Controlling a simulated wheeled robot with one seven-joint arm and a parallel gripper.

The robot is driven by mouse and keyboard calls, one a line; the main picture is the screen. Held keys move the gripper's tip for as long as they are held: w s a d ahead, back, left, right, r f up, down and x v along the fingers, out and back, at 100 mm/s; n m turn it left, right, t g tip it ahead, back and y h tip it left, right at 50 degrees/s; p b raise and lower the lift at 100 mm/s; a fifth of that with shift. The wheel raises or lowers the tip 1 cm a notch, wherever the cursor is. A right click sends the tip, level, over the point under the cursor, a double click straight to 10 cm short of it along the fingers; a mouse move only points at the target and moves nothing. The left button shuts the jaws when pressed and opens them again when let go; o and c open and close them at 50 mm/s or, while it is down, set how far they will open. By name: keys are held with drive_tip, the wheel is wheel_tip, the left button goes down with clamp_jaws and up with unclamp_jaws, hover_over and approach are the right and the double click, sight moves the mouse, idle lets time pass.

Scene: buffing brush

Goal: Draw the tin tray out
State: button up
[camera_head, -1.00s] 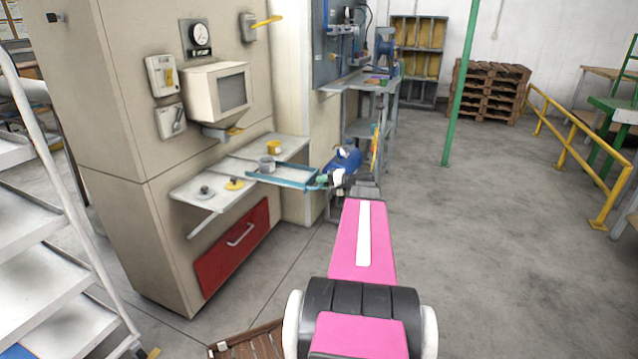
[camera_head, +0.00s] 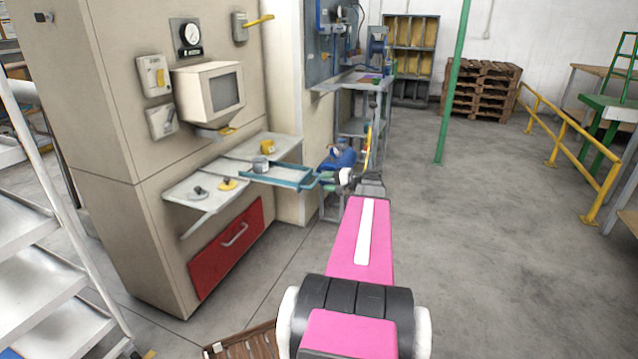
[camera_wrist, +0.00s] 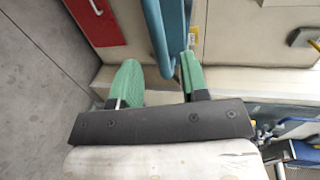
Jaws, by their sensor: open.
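The tin tray (camera_head: 283,183) is a shallow blue tray in the head view. It juts out to the right from the pale shelf on the beige cabinet. My gripper (camera_head: 327,181) is at the tray's right end. In the wrist view my gripper (camera_wrist: 160,82) is open, with its two green fingers apart. A blue part of the tray (camera_wrist: 165,30) reaches down between the fingers, closer to the right one. I cannot tell whether it touches that finger.
A grey cup (camera_head: 260,164) and a yellow cup (camera_head: 267,147) stand by the tray. A grey knobbed piece (camera_head: 198,192) and a yellow one (camera_head: 228,184) sit on the shelf (camera_head: 205,205). A red drawer (camera_head: 228,247) is below.

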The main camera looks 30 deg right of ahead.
drive_tip(key=v, duration=0.5)
drive_tip(key=shift+s+d+r, duration=0.1)
drive_tip(key=shift+s+d, duration=0.15)
drive_tip(key=shift+s, duration=0.05)
